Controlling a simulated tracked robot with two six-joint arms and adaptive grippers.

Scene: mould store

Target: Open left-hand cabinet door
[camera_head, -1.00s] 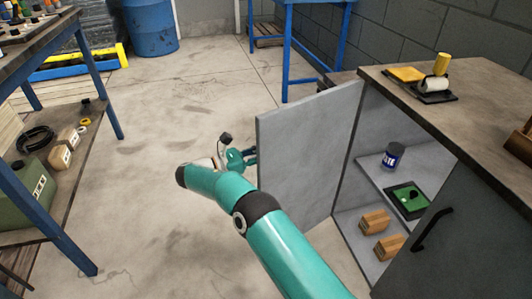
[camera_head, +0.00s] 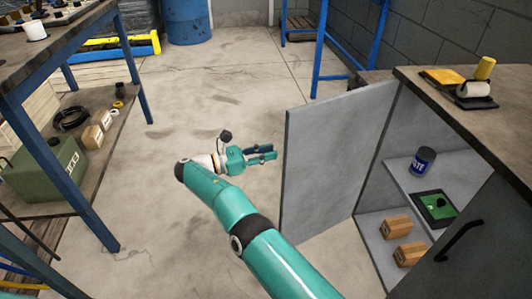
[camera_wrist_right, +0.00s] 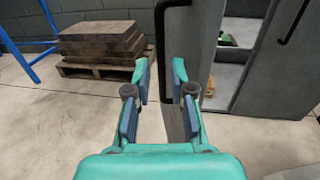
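The left-hand cabinet door (camera_head: 330,165) is a grey panel standing wide open, swung out to the left of the cabinet (camera_head: 480,235). My right gripper (camera_head: 275,152) is left of the door's free edge, with a small gap between in the head view. Its two fingers are apart and hold nothing. In the right wrist view, the open fingers (camera_wrist_right: 162,78) show with the door (camera_wrist_right: 203,45) and its dark vertical handle (camera_wrist_right: 160,55) beyond them. The handle is hidden in the head view. My left gripper is not in view.
The open cabinet shows a blue can (camera_head: 422,161), a green item (camera_head: 435,207) and wooden blocks (camera_head: 397,228). The right-hand door has a black handle (camera_head: 459,240). A blue-legged workbench (camera_head: 85,210) stands left. The floor between is clear.

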